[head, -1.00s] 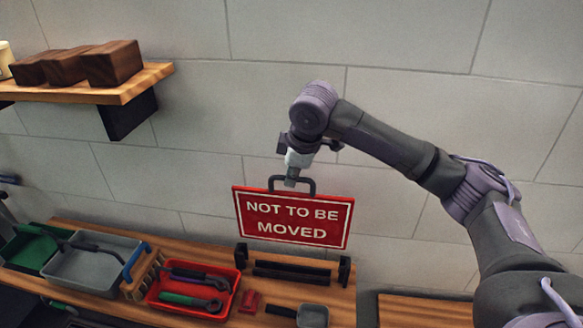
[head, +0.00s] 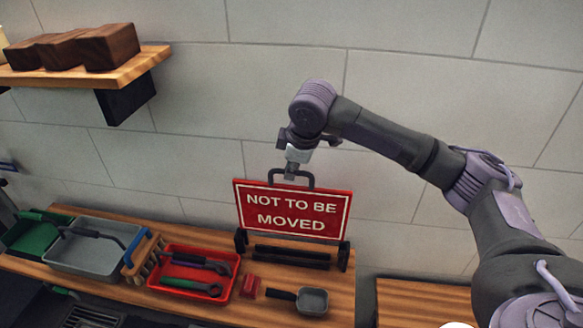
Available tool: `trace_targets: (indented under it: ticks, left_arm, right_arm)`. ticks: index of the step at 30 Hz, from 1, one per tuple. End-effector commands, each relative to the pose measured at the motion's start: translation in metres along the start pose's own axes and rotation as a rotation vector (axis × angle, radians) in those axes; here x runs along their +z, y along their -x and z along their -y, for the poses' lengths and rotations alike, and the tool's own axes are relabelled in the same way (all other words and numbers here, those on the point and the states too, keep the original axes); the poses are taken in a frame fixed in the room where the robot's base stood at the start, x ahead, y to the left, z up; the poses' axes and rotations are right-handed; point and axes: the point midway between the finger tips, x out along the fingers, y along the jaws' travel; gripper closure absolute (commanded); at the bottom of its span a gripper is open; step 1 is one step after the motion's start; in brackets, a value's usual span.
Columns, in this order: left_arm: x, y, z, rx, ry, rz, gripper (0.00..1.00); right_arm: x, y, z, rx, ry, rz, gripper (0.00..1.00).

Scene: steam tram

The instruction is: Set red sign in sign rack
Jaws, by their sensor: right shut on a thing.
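The red sign (head: 292,211) reads "NOT TO BE MOVED" and has a dark loop handle on top. My right gripper (head: 290,172) is shut on that handle and holds the sign roughly upright. The black sign rack (head: 291,257) stands on the wooden bench, with an end post at each side and long bars between. The sign's lower edge is just above or at the rack, between its posts in the picture; I cannot tell whether they touch. My left gripper is not in view.
On the bench (head: 222,308) left of the rack are a red tray (head: 152,284) with tools, a brush (head: 140,258), a grey bin (head: 70,265) and a green bin (head: 25,238). A small scoop (head: 312,300) lies in front. A shelf (head: 130,70) with wooden blocks hangs upper left.

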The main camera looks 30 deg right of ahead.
Motion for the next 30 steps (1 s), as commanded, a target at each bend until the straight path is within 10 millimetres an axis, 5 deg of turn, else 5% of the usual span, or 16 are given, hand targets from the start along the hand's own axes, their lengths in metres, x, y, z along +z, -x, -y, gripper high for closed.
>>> trace_targets:
  ticks: [30]
  left_arm:
    - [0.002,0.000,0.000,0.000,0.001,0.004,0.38]
  right_arm:
    - [0.002,-0.007,0.005,0.002,-0.001,-0.003,1.00]
